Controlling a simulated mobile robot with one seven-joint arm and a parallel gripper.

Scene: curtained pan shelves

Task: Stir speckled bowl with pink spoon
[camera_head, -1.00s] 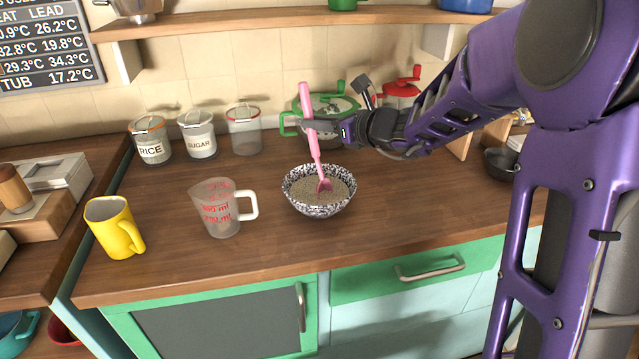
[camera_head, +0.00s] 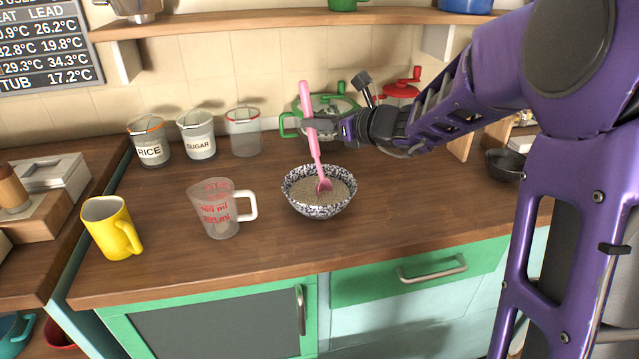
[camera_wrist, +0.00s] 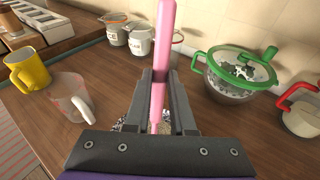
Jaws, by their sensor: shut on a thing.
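The speckled bowl (camera_head: 318,208) is black and white and stands upright on the wooden counter, with a grainy grey-beige filling. The pink spoon (camera_head: 314,145) stands nearly upright, slightly tilted, with its head in the filling near the bowl's middle. My gripper (camera_head: 311,125) is shut on the spoon's handle above the bowl. In the wrist view my gripper (camera_wrist: 160,78) has the pink handle (camera_wrist: 164,45) between its fingers. The fingers hide most of the bowl there.
A measuring cup (camera_head: 217,212) stands left of the bowl, and a yellow mug (camera_head: 108,230) farther left. Several jars, including a rice jar (camera_head: 151,143), stand at the back. A green-rimmed glass pot (camera_wrist: 232,80) is behind my gripper. The counter in front of the bowl is clear.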

